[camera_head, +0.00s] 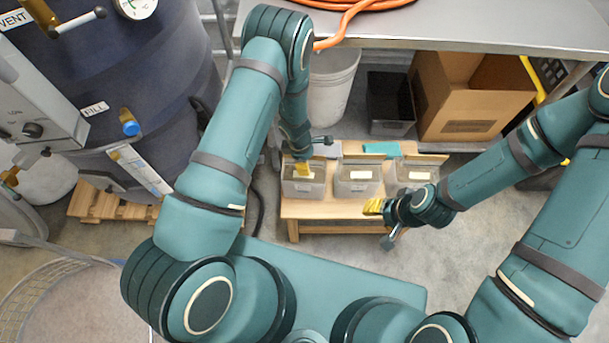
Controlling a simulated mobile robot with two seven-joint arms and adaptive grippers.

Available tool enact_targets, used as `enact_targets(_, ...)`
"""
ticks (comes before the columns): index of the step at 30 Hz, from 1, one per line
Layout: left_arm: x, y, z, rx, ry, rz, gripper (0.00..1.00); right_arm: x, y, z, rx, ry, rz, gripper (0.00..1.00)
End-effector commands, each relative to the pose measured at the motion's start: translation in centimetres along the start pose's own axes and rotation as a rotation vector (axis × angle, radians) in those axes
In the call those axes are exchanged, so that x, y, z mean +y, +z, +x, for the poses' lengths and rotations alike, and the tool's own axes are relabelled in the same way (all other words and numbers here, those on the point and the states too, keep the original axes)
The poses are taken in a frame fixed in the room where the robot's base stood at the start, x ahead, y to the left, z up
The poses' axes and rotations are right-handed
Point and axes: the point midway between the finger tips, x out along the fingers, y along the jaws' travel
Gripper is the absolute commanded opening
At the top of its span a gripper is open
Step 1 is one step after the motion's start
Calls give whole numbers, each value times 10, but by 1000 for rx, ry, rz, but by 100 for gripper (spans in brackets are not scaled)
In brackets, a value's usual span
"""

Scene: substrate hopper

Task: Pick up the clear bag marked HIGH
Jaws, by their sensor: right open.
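Three greyish see-through box-shaped packs, which may be the clear bags, stand in a row on a low wooden bench (345,208): a left one (290,187), a middle one (357,189) and a right one (420,183). Each has a pale label, too small to read, so I cannot tell which is marked HIGH. My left gripper (304,169) has yellow fingertips over the left pack; whether it touches the pack or is open is unclear. My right gripper (373,207) is open, its yellow fingertips at the bench's front right, in front of and apart from the packs.
A steel table (450,25) with an orange hose (350,12) stands behind. Below it are a white bucket (331,85), a black bin (390,100) and an open cardboard box (470,98). A dark tank (120,75) stands left. The floor right of the bench is partly clear.

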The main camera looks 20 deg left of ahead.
Motion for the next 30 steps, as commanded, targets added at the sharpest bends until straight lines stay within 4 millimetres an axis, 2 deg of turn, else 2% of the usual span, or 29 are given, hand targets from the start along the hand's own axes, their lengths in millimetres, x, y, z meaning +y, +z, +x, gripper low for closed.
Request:
enact_targets(10, 0, 0, 1, 0, 0, 1, 47, 0, 0, 1, 0, 0, 0, 47)
enact_targets(14, 0, 0, 1, 0, 0, 1, 1, 0, 0, 1, 0, 0, 0, 47)
enact_targets(30, 0, 1, -1, -1, 0, 2, 0, 0, 0, -1, 0, 0, 0, 47)
